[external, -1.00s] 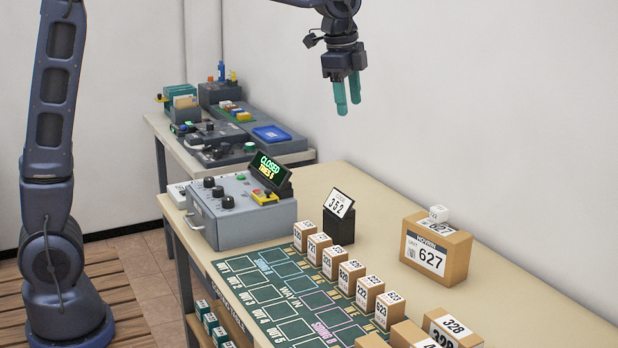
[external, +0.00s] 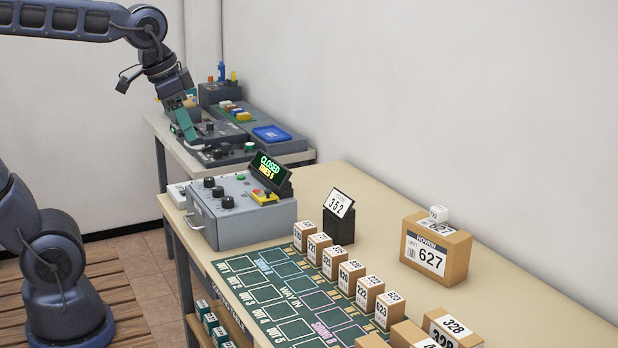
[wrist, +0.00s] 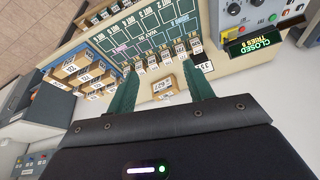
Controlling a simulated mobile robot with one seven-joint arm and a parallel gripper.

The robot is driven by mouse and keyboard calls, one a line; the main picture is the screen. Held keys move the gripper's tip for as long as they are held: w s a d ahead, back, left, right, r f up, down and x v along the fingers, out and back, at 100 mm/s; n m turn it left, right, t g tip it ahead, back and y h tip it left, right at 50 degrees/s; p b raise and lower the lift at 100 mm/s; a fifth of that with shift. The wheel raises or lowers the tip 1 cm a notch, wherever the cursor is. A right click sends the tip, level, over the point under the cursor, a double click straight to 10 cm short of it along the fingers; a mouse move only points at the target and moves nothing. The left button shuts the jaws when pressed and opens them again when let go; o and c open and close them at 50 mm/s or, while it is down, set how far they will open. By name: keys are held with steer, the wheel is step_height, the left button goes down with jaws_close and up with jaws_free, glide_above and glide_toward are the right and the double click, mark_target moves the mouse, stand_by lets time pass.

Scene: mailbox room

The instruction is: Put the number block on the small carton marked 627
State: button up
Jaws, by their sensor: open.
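Small cartons stand in a row along the green mat; the nearest of the row (external: 388,311) seems to read 623. I cannot read a 627 on any small carton. My gripper (external: 188,135) is empty and high at the left, in front of the back table, far from the block. In the wrist view my gripper (wrist: 161,70) shows its fingers apart.
A grey control box (external: 240,213) with a lit CLOSED sign (external: 270,168) stands at the table's left end. A black stand with card 352 (external: 340,218) is behind the mat (external: 245,285). Larger cartons (external: 450,328) crowd the near end. The table around carton 627 is clear.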

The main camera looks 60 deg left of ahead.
steer(key=s+f+n, duration=0.2)
steer(key=s+f, duration=0.2)
steer(key=s, duration=0.2)
steer(key=shift+s+a+t, duration=0.3)
steer(key=shift+f, duration=0.1)
stand_by(0.8)
